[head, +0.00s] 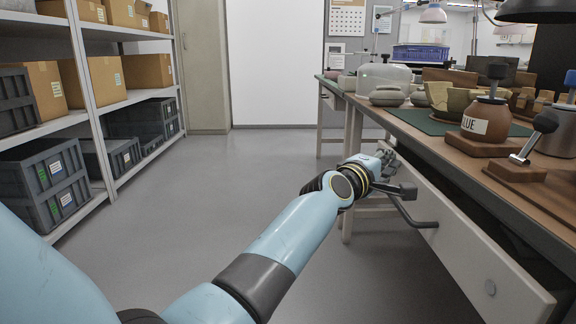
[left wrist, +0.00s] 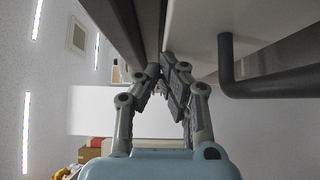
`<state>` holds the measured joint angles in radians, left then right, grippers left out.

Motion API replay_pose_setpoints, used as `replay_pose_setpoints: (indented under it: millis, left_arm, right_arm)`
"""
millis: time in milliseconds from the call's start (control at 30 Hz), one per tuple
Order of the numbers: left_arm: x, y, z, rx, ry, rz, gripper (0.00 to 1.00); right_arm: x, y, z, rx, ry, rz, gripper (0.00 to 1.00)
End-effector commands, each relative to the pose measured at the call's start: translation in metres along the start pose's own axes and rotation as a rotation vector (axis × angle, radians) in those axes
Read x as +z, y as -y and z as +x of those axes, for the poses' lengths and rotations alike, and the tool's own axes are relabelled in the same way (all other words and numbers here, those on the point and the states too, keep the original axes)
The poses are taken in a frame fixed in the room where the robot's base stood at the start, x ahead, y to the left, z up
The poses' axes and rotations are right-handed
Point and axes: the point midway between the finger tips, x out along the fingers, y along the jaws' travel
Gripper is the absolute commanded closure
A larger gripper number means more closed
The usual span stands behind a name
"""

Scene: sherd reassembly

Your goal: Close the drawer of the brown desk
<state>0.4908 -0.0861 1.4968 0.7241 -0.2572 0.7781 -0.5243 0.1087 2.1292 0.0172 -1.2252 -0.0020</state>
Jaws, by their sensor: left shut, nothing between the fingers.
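The desk (head: 452,152) has a brown top and stands along the right of the head view. Its long pale drawer front (head: 470,255) stands out from under the top, with a dark gap behind its upper edge, so the drawer is open. A dark bar handle (head: 408,212) sits on the front; the handle also shows in the left wrist view (left wrist: 228,72). My left gripper (head: 386,160) is shut and empty at the far end of the drawer front. In the left wrist view the fingers (left wrist: 168,68) are close beside the pale front; contact is unclear. My right gripper is out of view.
On the desk are a green mat (head: 424,122), a labelled brown pot (head: 487,119), a clamp on a wooden base (head: 520,168) and grey bowls (head: 387,96). Shelves with crates (head: 45,180) and cardboard boxes stand at left. The floor (head: 215,190) between is clear.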

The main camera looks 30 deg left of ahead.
Motion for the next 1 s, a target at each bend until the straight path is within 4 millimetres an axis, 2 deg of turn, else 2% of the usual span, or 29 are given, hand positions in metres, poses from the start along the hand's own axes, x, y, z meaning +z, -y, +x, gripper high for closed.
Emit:
replay_pose_setpoints:
  millis: [100,300,1000]
  left_arm:
    - [0.012,0.0,0.013,0.001,0.001,-0.004,1.0]
    - [0.024,0.0,0.025,0.0,0.0,-0.001,1.0]
    - [0.028,-0.002,0.029,0.003,0.001,-0.004,1.0]
  right_arm:
    - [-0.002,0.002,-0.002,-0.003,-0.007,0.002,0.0]
    - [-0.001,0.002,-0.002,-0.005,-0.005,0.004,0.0]
    - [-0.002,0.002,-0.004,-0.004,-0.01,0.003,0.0]
